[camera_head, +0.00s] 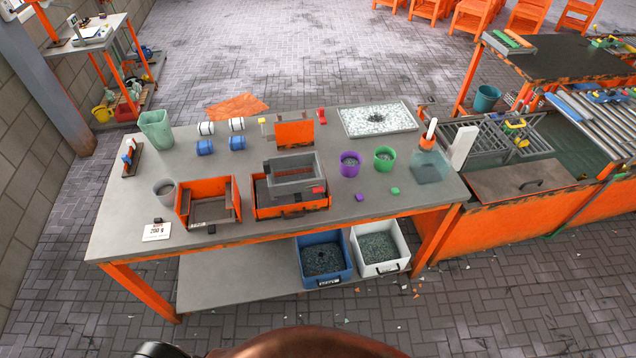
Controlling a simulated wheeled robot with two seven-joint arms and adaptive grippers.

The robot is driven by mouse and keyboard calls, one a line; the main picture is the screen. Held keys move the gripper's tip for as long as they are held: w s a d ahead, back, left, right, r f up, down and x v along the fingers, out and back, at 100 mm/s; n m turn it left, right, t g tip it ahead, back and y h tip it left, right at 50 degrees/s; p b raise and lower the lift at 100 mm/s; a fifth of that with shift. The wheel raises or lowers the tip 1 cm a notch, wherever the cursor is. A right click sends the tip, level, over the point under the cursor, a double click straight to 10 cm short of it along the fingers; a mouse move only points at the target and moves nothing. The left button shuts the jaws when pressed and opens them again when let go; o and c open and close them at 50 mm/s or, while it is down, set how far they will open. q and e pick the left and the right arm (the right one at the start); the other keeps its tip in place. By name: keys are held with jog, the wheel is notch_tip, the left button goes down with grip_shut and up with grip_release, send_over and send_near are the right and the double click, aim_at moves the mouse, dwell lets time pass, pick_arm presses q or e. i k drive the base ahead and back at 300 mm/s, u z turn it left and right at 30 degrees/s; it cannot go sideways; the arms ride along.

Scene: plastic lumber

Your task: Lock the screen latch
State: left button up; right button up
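A grey rectangular screen frame (291,179) sits on an orange tray (290,211) at the front middle of the table. A small red part (318,190), which looks like the latch, is at the frame's right front corner. It is too small to tell whether it is locked. A dark handle is on the tray's front. Neither of my grippers shows in the head view; only parts of my own body show at the bottom edge.
The grey table (330,218) also carries an open orange box (208,202) to the left. A purple cup (349,164), a green cup (384,158) and a clear bottle (431,166) stand to the right. Blue and white bins (380,249) sit on the lower shelf.

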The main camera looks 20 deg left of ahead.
aim_at(315, 188)
jog(key=k, duration=0.5)
jog(key=u, duration=1.45)
jog(key=i, duration=0.5)
jog(key=u, duration=0.05)
